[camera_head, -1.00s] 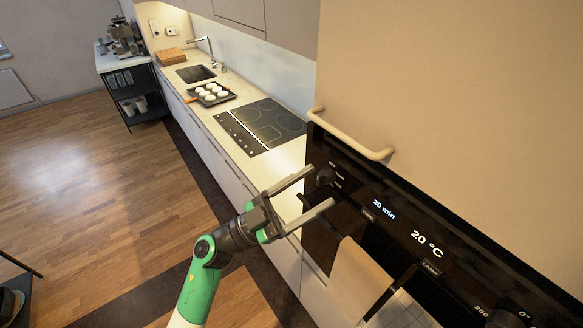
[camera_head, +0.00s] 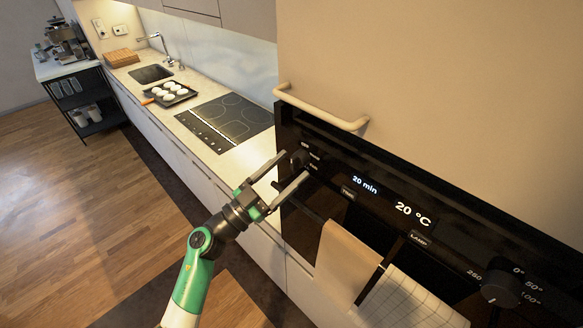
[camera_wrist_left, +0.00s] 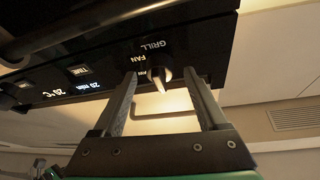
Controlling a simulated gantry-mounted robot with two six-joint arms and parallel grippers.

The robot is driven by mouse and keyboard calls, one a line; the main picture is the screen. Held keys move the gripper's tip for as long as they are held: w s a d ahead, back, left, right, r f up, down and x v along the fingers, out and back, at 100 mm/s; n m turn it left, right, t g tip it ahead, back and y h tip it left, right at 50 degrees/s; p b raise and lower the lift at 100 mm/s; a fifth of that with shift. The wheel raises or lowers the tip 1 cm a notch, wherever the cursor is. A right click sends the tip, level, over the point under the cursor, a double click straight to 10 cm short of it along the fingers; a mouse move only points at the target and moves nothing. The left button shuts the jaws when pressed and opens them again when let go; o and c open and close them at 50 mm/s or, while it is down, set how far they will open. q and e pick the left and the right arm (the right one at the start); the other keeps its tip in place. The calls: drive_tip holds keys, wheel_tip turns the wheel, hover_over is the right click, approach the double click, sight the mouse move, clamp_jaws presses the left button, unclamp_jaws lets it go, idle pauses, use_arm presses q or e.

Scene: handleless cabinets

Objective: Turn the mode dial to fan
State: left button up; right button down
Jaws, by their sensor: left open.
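The mode dial (camera_head: 299,158) is a dark knob at the left end of the black oven panel. In the left wrist view the dial (camera_wrist_left: 163,77) shows with labels GRILL and FAN beside it; a further label is partly hidden by a finger. My left gripper (camera_head: 294,165) is open, its fingertips close to the panel at the dial. In the left wrist view the left gripper (camera_wrist_left: 160,80) has one finger on each side of the dial, with gaps visible. Contact cannot be told. My right gripper is not in view.
The panel (camera_head: 450,232) also has a 20 min display, a 20 °C display, TIME and LAMP buttons and a temperature dial (camera_head: 501,289). A cabinet handle (camera_head: 320,108) juts out above. Towels (camera_head: 345,262) hang below. A counter with a hob (camera_head: 226,121) lies to the left.

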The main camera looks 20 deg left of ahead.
use_arm(q)
drive_tip(key=shift+w+d+r, duration=0.3)
drive_tip(key=shift+w, duration=0.3)
drive_tip(key=shift+c, duration=0.3)
clamp_jaws()
drive_tip(key=shift+m, duration=0.3)
